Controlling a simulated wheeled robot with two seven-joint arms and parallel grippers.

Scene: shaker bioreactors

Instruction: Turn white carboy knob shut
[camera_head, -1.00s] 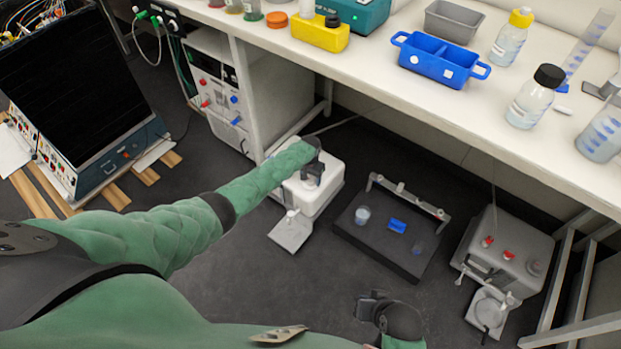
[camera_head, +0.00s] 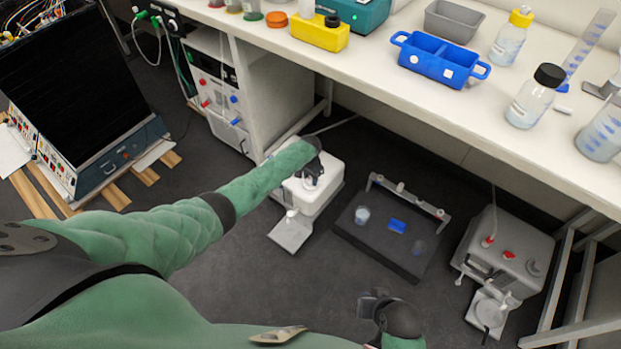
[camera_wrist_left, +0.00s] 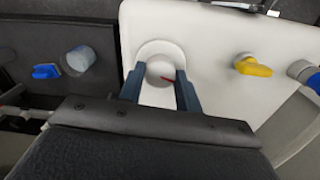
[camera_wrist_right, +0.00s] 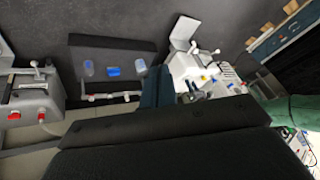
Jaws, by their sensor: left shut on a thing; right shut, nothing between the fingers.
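The white carboy (camera_head: 322,193) stands on the floor under the bench in the head view. Its top face (camera_wrist_left: 215,55) fills the middle of the left wrist view. A round white knob (camera_wrist_left: 163,68) with a red mark pointing right sits on that face. My left gripper (camera_head: 314,168) reaches down onto the carboy; in the left wrist view its two blue fingers (camera_wrist_left: 160,78) are shut on the knob, one on each side. My right gripper (camera_head: 371,303) is shut and empty, in front of the black unit; its fingers show in the right wrist view (camera_wrist_right: 155,85).
A black unit (camera_head: 375,240) with a blue part lies right of the white carboy. A grey carboy (camera_head: 515,250) with red parts stands farther right. A yellow lever (camera_wrist_left: 252,66) is right of the knob. The bench edge (camera_head: 400,110) overhangs behind. Dark floor in front is clear.

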